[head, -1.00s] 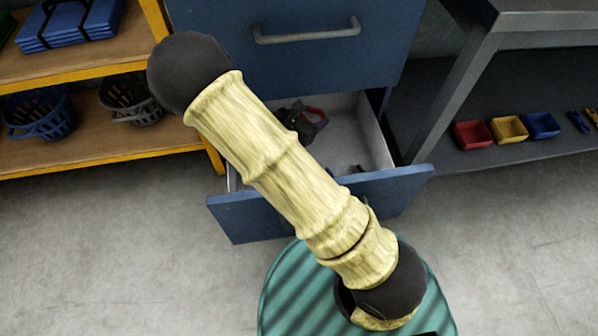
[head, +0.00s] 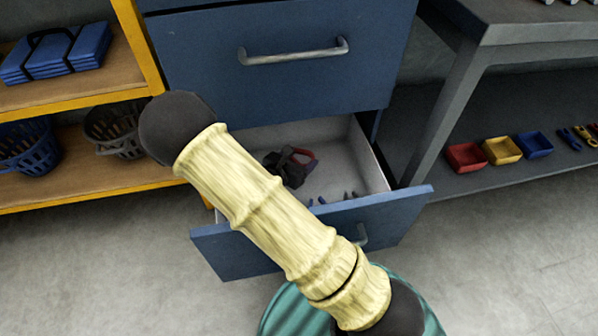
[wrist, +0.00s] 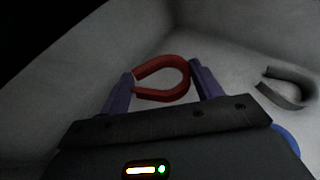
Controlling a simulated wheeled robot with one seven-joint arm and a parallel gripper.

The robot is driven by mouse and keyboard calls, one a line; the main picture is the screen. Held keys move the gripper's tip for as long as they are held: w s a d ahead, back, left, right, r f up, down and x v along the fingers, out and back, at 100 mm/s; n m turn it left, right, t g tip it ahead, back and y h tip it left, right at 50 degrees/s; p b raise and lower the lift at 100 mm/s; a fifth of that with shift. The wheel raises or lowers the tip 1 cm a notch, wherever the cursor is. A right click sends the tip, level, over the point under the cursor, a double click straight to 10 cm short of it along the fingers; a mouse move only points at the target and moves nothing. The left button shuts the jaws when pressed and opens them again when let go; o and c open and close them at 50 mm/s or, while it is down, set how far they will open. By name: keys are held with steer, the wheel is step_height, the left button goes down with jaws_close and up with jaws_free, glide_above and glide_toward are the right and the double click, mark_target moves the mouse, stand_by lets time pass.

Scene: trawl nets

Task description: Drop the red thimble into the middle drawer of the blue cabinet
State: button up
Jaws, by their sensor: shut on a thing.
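The blue cabinet (head: 270,90) stands ahead. An open drawer (head: 345,150) with a pale inside and a blue front sits below a closed drawer front with a handle. Its lower neighbours are not visible, so I cannot tell its place in the stack. My gripper (wrist: 161,72) is inside this drawer's outline, shut on the red thimble (wrist: 160,93), a U-shaped loop held between the two purplish fingers. In the head view the dark gripper (head: 290,166) and red thimble (head: 307,158) show partly behind my arm. I cannot tell the thimble's height above the drawer floor.
Small blue pieces (head: 350,195) lie near the drawer's front. The wrist view shows a grey curved piece (wrist: 288,88) at right. A yellow-edged shelf with baskets (head: 28,150) stands left. A grey bench holds red, yellow and blue trays (head: 535,145) at right.

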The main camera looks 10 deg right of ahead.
steer(key=shift+f+b, duration=1)
steer(key=shift+f, duration=0.8)
steer(key=shift+f+b, duration=0.35)
steer(key=shift+f, duration=0.25)
steer(key=o, duration=1)
